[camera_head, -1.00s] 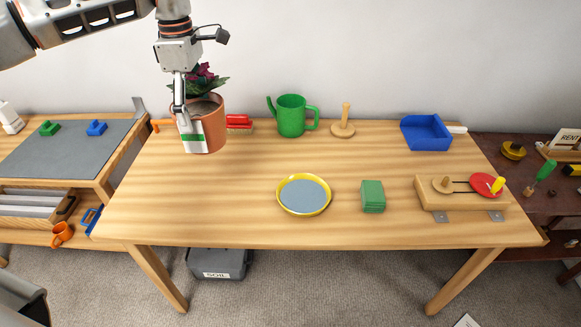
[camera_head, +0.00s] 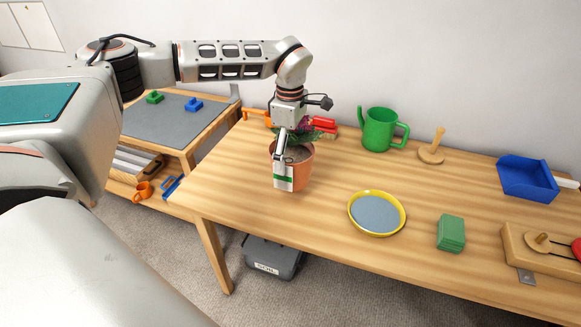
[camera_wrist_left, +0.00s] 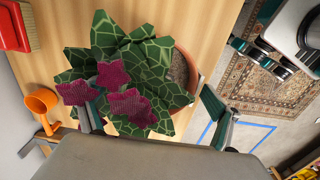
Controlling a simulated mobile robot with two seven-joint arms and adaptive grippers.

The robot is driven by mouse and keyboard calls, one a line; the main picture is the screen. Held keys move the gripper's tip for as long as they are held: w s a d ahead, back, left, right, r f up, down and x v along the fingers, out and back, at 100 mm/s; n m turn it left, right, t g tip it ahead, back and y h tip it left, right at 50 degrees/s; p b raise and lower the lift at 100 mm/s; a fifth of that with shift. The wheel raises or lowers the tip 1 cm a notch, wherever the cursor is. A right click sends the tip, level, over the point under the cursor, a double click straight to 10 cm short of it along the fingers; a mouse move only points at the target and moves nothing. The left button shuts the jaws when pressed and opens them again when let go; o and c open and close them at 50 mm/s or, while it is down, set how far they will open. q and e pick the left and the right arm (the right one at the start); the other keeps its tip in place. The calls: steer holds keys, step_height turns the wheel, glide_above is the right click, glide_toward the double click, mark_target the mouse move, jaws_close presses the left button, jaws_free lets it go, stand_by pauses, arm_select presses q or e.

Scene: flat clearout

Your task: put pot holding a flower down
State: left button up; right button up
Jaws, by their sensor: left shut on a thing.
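My left gripper (camera_head: 281,160) points down and is shut on the pot's near left side. In the left wrist view the patterned leaves and magenta flowers (camera_wrist_left: 128,102) hide much of the pot (camera_wrist_left: 187,62) between the fingers. My right gripper is not in view.
A red brush (camera_head: 323,124) lies behind the pot. To the right are a green watering can (camera_head: 380,130), a yellow-rimmed dish (camera_head: 352,215), green blocks (camera_head: 451,232), a wooden peg stand (camera_head: 431,154) and a blue dustpan (camera_head: 527,178). Bare tabletop lies between pot and dish.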

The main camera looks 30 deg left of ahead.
arm_select(q)
steer(key=shift+w+f, duration=0.1)
steer(key=shift+f, duration=2.2)
steer(key=shift+f, duration=0.1)
steer(key=o, duration=1.8)
steer(key=shift+f, duration=0.1)
step_height(320, 180, up, 12)
steer(key=shift+r+p, duration=0.15)
steer(key=shift+p, duration=0.2)
